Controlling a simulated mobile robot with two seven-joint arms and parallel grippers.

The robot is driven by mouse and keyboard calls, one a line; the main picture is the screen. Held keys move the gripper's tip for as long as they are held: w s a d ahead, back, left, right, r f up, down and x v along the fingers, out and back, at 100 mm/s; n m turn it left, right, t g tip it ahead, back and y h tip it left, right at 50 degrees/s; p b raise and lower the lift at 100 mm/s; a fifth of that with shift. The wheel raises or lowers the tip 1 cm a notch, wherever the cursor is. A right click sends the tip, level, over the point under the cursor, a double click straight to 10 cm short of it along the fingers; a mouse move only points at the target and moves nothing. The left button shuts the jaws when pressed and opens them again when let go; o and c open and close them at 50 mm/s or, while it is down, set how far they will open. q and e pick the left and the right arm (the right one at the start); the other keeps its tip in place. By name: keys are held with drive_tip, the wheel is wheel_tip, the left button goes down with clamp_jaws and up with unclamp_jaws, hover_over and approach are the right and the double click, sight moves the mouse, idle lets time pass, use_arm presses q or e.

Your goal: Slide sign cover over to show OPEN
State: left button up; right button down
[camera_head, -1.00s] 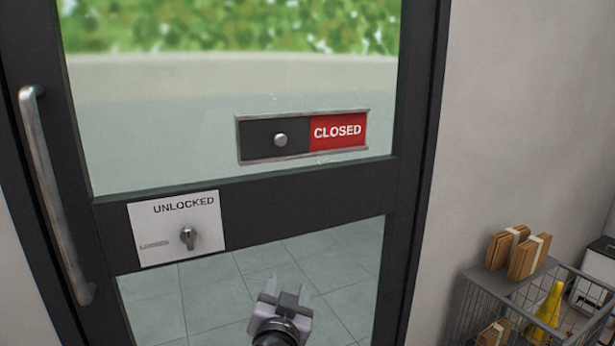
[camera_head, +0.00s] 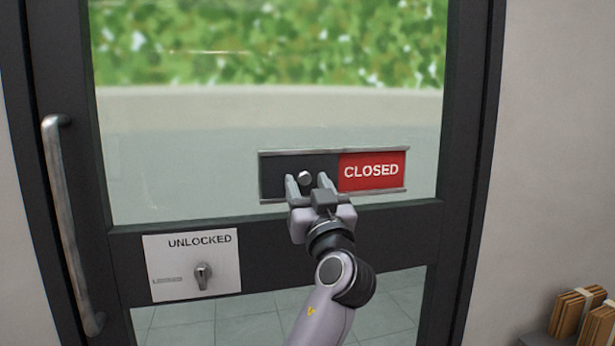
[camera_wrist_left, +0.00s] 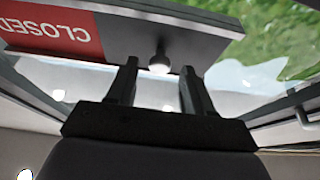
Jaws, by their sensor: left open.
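The sign (camera_head: 372,172) is mounted on the glass door, with its red right half reading CLOSED. Its dark sliding cover (camera_head: 276,178) is over the left half and bears a round silver knob (camera_head: 305,177). My left gripper (camera_head: 308,182) is open, its fingertips at the knob, one to each side of it in the picture. In the left wrist view, the knob (camera_wrist_left: 160,62) shows between and just beyond the two open fingers (camera_wrist_left: 157,78); I cannot tell whether they touch it. The red CLOSED panel (camera_wrist_left: 45,30) appears upside down there. My right gripper is not in view.
A vertical metal door handle (camera_head: 70,225) is at the left. A white UNLOCKED plate (camera_head: 193,264) with a lock knob sits below the sign on the door's crossbar. Wooden blocks (camera_head: 580,312) are at the lower right. The glass around the sign is clear.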

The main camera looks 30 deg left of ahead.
use_arm(q)
drive_tip(key=shift+w+a+r, duration=0.3)
drive_tip(key=shift+w+a, duration=0.15)
drive_tip(key=shift+a, duration=0.05)
clamp_jaws()
drive_tip(key=shift+w+f, duration=0.1)
